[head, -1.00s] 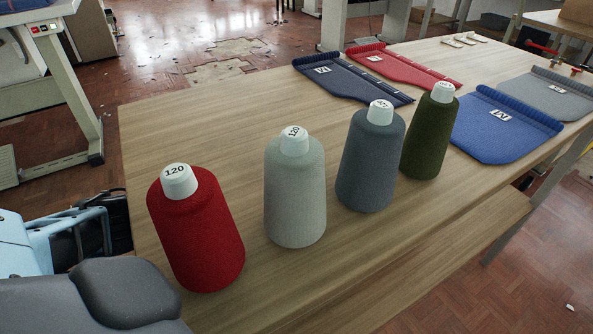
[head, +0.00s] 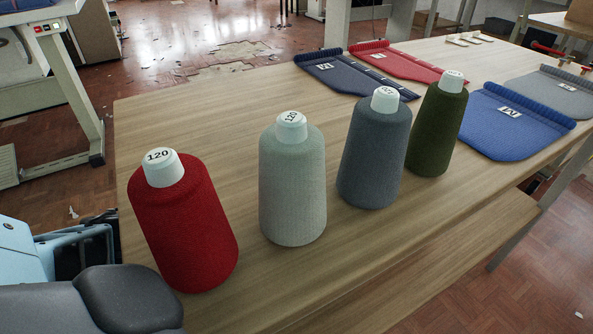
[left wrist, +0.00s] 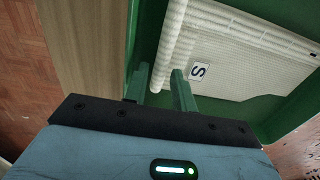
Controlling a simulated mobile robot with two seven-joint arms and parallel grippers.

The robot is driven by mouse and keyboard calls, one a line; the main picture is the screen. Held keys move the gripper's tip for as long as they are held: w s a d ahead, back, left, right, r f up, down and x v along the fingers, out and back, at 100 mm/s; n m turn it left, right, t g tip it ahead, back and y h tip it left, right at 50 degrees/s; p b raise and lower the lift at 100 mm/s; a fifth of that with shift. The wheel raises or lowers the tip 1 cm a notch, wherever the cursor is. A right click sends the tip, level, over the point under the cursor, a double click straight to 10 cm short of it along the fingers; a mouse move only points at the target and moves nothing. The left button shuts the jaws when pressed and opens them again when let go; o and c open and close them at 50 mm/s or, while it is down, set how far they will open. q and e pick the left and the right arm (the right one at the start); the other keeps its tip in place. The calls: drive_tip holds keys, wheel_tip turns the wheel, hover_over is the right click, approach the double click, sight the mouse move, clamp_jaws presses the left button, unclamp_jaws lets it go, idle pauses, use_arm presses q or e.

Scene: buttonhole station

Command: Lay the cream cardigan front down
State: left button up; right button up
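The cream cardigan front (left wrist: 232,52), with a white label marked S, shows in the left wrist view. It lies against a green surface (left wrist: 286,112) that shows on both sides of it. A thick ribbed band runs along its left edge. My left gripper (left wrist: 161,88) is at the lower end of this band, its two fingers apart, one on each side of the band's line. Whether they touch the knit is not clear. The head view shows neither the cream front nor the left gripper's fingers. My right gripper is in neither view.
On the wooden table (head: 215,115) stand red (head: 185,235), pale grey (head: 292,190), blue-grey (head: 374,155) and green (head: 437,125) yarn cones. Behind lie navy (head: 352,75), red (head: 405,62), blue (head: 512,122) and grey (head: 552,92) fronts. The table's left part is bare.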

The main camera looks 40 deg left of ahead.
use_arm(q)
drive_tip(key=shift+o, duration=0.9)
drive_tip(key=shift+r, duration=0.25)
wheel_tip(320, 180, up, 7)
drive_tip(key=p, duration=0.3)
drive_tip(key=shift+r, duration=0.2)
drive_tip(key=shift+f, duration=0.1)
